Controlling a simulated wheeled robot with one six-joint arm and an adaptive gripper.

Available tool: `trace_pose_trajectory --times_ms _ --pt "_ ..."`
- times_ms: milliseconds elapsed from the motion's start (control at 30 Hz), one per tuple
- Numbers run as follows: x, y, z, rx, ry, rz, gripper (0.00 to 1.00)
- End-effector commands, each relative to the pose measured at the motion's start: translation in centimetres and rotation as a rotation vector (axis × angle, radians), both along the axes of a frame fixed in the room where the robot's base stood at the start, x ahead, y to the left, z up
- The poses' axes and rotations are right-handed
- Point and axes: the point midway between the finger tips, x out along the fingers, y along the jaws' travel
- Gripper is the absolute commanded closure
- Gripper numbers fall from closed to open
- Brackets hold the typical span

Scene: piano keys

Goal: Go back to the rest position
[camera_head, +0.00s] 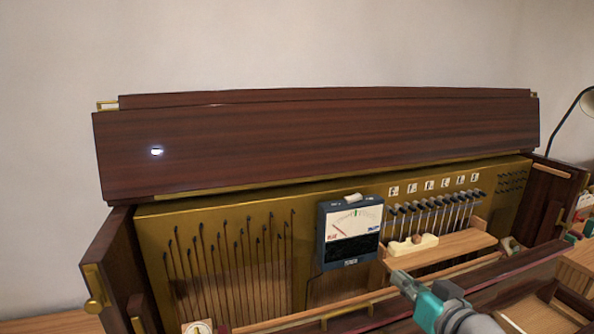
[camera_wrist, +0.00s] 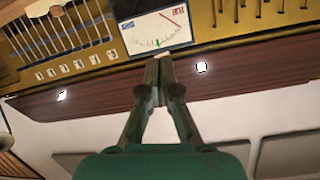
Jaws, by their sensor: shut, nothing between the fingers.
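My gripper (camera_wrist: 158,68) is shut and empty, its green fingers together in the wrist view. In the head view my gripper (camera_head: 402,279) shows at the lower right of centre, in front of the opened piano. The piano's raised dark wooden lid (camera_head: 320,145) spans the head view. A dark meter (camera_head: 349,233) with a white dial stands on the brass-coloured panel (camera_head: 240,215). The meter also shows upside down in the wrist view (camera_wrist: 155,30), just beyond the fingertips. I cannot tell whether the fingertips touch anything.
A wooden shelf (camera_head: 455,249) with pale pieces (camera_head: 412,245) sits right of the meter, below a row of dark-headed hammers (camera_head: 435,203). Thin dark wires (camera_head: 230,260) rise at the left. A lamp (camera_head: 587,102) stands at the far right. The wall above the lid is clear.

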Motion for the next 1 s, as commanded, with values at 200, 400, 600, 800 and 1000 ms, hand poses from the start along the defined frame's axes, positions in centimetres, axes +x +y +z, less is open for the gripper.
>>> trace_pose_trajectory --times_ms 200,400,600,800,1000 --pt "-1.9 0.3 -5.8 0.033 0.015 -0.047 1.0" --pt "-4.2 0.3 -10.4 0.047 0.022 -0.094 1.0" --pt "-7.1 0.4 -14.6 0.05 0.028 -0.137 1.0" --pt "-10.6 0.5 -18.3 0.042 0.036 -0.177 1.0" --pt "-14.6 0.5 -21.4 0.024 0.04 -0.21 1.0"
